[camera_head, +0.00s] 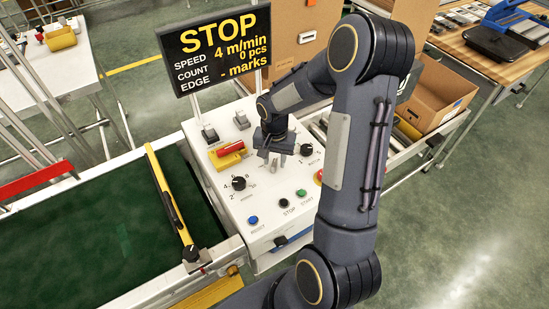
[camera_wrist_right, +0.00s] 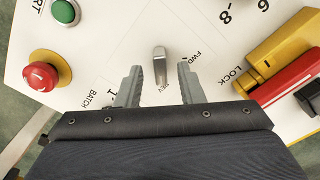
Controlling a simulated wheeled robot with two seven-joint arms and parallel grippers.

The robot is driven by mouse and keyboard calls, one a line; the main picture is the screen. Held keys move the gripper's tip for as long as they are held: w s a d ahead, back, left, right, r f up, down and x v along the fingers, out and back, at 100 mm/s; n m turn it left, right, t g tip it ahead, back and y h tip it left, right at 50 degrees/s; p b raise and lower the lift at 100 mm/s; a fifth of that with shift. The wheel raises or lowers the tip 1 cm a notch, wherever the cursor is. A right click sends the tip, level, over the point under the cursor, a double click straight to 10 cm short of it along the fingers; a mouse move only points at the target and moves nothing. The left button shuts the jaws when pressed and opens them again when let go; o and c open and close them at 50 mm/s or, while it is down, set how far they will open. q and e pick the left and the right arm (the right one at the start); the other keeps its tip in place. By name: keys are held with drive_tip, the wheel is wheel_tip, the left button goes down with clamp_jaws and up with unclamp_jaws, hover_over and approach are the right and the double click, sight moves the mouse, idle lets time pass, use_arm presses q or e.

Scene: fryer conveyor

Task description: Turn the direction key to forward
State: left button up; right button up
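The direction key (camera_wrist_right: 160,66) is a small grey metal piece on the white control panel (camera_head: 235,205). In the head view my right gripper (camera_head: 277,153) points down at the panel and hides the key. My left gripper is not in view.
A red and yellow LOCK switch (camera_head: 229,152) sits beside the gripper. The panel also has a black knob (camera_head: 238,183), a green button (camera_head: 301,193) and a red stop button (camera_wrist_right: 41,76). The display (camera_head: 215,47) reads STOP. A green conveyor belt (camera_head: 100,240) runs at left.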

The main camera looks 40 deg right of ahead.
drive_tip(key=shift+f, duration=0.25)
clamp_jaws()
